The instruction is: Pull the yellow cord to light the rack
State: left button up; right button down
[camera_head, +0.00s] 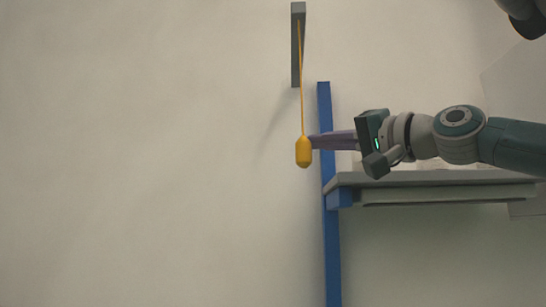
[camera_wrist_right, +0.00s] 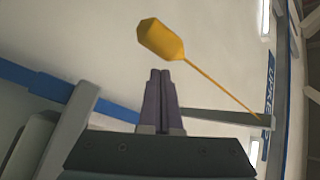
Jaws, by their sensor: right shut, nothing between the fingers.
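The yellow cord (camera_head: 301,85) hangs from a grey bracket (camera_head: 298,50) and ends in a yellow pull knob (camera_head: 303,152). My right gripper (camera_head: 312,142) comes in from the right, its fingers shut and empty, with the tips beside the knob's right side in the head view; I cannot tell if they touch. In the right wrist view, the knob (camera_wrist_right: 160,39) lies just beyond the shut fingertips (camera_wrist_right: 160,72), and the cord (camera_wrist_right: 220,87) runs to the bracket (camera_wrist_right: 222,117). The rack (camera_head: 331,220) has a blue post and a grey shelf. My left gripper is not in view.
The grey shelf (camera_head: 440,180) lies just under my right forearm in the head view. The blue post (camera_head: 324,105) stands behind the fingers. The plain wall (camera_head: 140,150) to the left is clear.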

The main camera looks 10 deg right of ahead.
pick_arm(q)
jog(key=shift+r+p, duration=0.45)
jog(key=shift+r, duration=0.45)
pick_arm(e)
jog(key=shift+s+a+f, duration=0.3)
jog(key=shift+s+a, duration=0.1)
jog(key=shift+s, duration=0.05)
